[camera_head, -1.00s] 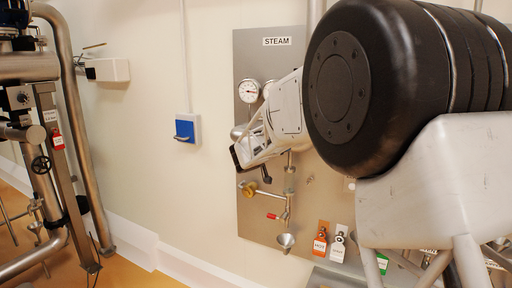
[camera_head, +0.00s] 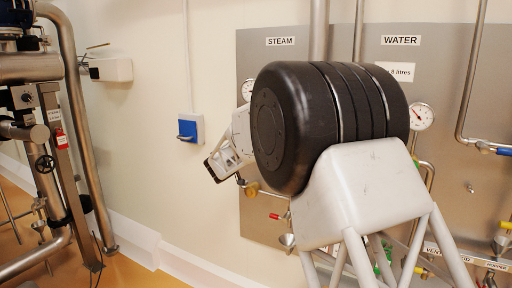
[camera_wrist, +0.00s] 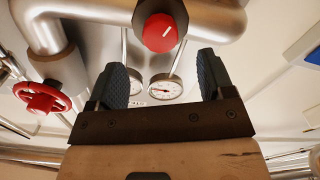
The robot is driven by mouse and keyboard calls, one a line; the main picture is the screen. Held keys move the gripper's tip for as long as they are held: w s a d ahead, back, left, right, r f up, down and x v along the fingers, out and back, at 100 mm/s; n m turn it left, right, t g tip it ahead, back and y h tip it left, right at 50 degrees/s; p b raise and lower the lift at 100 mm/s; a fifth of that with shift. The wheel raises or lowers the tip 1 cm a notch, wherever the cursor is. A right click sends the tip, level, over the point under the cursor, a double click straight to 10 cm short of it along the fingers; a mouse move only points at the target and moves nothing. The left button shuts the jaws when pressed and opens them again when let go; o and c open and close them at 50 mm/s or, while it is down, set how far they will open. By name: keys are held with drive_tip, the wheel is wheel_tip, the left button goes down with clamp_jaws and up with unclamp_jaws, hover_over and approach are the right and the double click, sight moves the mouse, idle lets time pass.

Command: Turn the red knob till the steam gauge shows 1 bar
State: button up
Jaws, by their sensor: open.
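The red knob (camera_wrist: 160,32), round with a white line on its face, sits on a steel pipe body at the top of the wrist view. My gripper (camera_wrist: 160,62) is open and empty, its dark fingers pointing toward the knob's side and spread wider than it. The knob appears beyond the fingertips, not between them. A white round gauge (camera_wrist: 165,90) shows between the fingers; its reading is too small to tell. In the head view my gripper (camera_head: 213,166) is left of the STEAM panel (camera_head: 280,62). A gauge (camera_head: 247,89) there is partly hidden by my arm, and the knob is hidden.
A second gauge (camera_wrist: 134,82) is partly behind the left finger. A red handwheel (camera_wrist: 42,97) is at the left of the wrist view. In the head view a blue-fronted wall box (camera_head: 188,130) is left of the panel, and a water gauge (camera_head: 421,117) is right of my arm.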

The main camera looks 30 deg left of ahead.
drive_tip(key=shift+w, duration=3.8)
drive_tip(key=c, duration=0.9)
